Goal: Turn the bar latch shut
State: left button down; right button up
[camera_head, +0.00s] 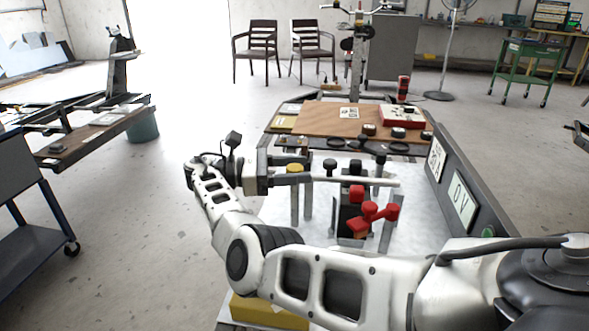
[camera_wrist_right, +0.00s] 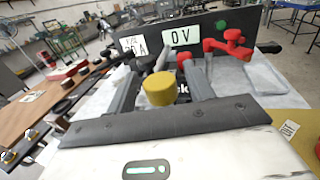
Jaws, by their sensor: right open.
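A pale horizontal bar (camera_head: 365,182), which seems to be the bar latch, runs across the fixture to the right of my right gripper (camera_head: 300,180). A yellow knob (camera_head: 294,168) stands at the gripper's fingers. In the right wrist view this knob (camera_wrist_right: 160,88) lies between the two open grey fingers (camera_wrist_right: 163,70); I cannot tell if they touch it. A red handle (camera_head: 370,211) on a dark block stands below and right of the bar; it also shows in the right wrist view (camera_wrist_right: 230,44). My left gripper is out of view.
Black knobs on posts (camera_head: 330,165) stand close behind the bar. A dark panel with a "0V" display (camera_head: 461,200) and a green button bounds the right side. Behind is a brown board (camera_head: 340,120) with a red box (camera_head: 401,117). Bare grey bench top shows around the posts.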

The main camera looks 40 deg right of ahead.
aim_at(295, 167)
jog(key=shift+r, duration=0.1)
jog(key=shift+r, duration=0.35)
notch_tip(295, 167, up, 3)
jog(key=shift+p, duration=0.95)
pick_arm(q)
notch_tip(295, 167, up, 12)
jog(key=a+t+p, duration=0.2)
jog(key=p, duration=0.4)
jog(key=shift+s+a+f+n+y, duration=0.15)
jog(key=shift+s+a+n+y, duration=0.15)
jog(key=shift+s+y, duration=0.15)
pick_arm(e)
jog(key=s+a+r, duration=0.9)
jog(key=s, duration=0.1)
jog(key=shift+s, duration=0.4)
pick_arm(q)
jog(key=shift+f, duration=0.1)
pick_arm(e)
jog(key=shift+r, duration=0.1)
